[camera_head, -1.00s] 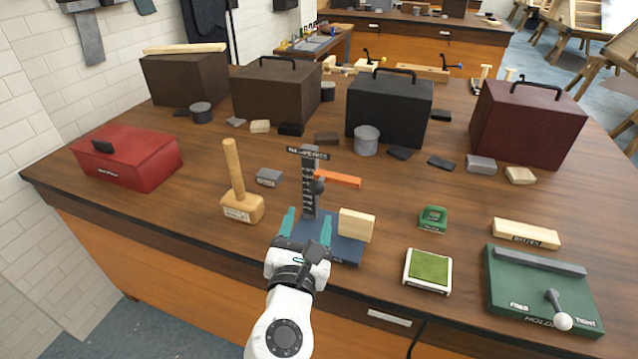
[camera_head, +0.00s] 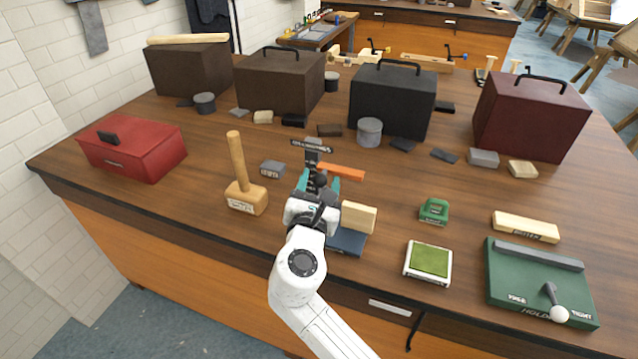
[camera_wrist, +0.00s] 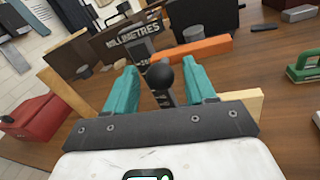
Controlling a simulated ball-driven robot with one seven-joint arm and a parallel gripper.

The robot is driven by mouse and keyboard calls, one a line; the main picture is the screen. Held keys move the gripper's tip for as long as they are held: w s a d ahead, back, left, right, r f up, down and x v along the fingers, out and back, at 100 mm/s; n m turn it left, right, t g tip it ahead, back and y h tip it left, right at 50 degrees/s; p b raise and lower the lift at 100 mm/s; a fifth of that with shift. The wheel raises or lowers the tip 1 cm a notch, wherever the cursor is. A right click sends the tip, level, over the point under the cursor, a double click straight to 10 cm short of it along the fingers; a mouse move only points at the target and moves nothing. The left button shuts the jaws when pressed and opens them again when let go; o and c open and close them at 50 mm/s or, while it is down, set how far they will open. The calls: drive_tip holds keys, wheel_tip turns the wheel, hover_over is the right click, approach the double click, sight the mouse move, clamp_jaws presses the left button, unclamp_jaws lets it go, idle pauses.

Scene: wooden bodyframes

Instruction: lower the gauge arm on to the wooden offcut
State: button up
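The gauge stands near the front of the bench, with a dark post under a millimetres sign (camera_head: 312,146) and a blue base (camera_head: 346,242). Its orange arm (camera_head: 343,172) sticks out to the right, above the height of the wooden offcut (camera_head: 359,216), a pale block on the base. The arm's black ball knob (camera_wrist: 160,75) shows in the wrist view. My gripper (camera_head: 318,181) is open, its teal fingers on either side of the knob, with gaps visible in the wrist view. My gripper hides much of the post in the head view.
A wooden mallet (camera_head: 245,190) stands upright left of the gauge. A grey block (camera_head: 272,168) lies behind it. A green stamp (camera_head: 433,211), an ink pad (camera_head: 428,261) and a green lever board (camera_head: 541,285) are to the right. Several cases stand behind.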

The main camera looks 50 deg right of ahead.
clamp_jaws()
idle(0.3)
wheel_tip(320, 180, down, 8)
drive_tip(key=b, duration=0.4)
drive_tip(key=shift+f+b, duration=0.2)
drive_tip(key=shift+b, duration=0.15)
drive_tip(key=shift+o, duration=0.5)
unclamp_jaws()
drive_tip(key=b+v, duration=0.1)
drive_tip(key=v, duration=1)
